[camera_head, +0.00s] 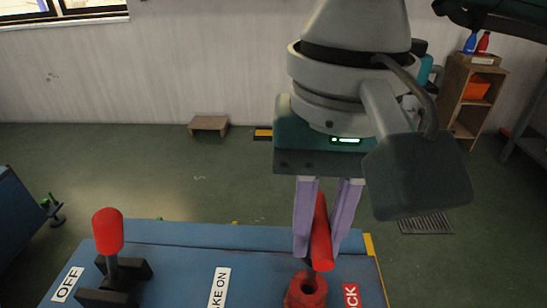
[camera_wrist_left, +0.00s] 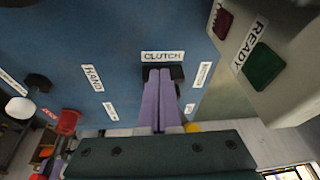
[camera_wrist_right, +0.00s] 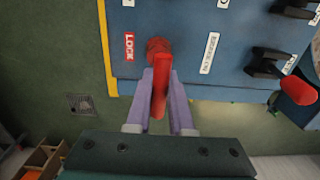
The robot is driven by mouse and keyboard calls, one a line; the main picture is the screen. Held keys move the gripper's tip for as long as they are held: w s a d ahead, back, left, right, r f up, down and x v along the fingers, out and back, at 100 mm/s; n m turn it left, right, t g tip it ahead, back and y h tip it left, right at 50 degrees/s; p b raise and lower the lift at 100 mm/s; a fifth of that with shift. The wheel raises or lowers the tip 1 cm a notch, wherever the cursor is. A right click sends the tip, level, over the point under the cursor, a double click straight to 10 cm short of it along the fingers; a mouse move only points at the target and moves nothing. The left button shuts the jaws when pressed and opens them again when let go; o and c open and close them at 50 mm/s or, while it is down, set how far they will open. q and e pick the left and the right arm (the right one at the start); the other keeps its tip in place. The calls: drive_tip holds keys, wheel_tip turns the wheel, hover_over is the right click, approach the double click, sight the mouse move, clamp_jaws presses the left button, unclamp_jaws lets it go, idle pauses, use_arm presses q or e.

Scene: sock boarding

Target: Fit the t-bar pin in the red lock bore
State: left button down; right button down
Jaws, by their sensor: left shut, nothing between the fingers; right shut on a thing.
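The t-bar pin shows as a red bar (camera_head: 321,240) between the purple fingers of my right gripper (camera_head: 322,250), which is shut on it. In the right wrist view the bar (camera_wrist_right: 161,88) runs lengthwise between the fingers (camera_wrist_right: 160,78); any shank under it is hidden. The red lock bore (camera_head: 306,290) is a red ring on the blue panel, just below and slightly left of the bar in the head view. In the right wrist view the bore (camera_wrist_right: 157,45) lies just past the fingertips, partly covered. My left gripper (camera_wrist_left: 160,74) is shut and empty by the CLUTCH label.
The blue panel (camera_head: 190,240) carries a red-knobbed lever (camera_head: 108,232) near the OFF label, and a red LOCK label (camera_head: 351,296) right of the bore. In the left wrist view, a grey box with a green READY button (camera_wrist_left: 263,66) stands right of the left gripper.

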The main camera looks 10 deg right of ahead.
sight(312, 271)
use_arm(q)
drive_tip(key=shift+d+f+b, duration=0.1)
drive_tip(key=shift+f+b, duration=0.5)
drive_tip(key=shift+f, duration=0.05)
idle(0.5)
drive_tip(key=shift+f, duration=0.25)
use_arm(e)
drive_tip(key=shift+f, duration=0.25)
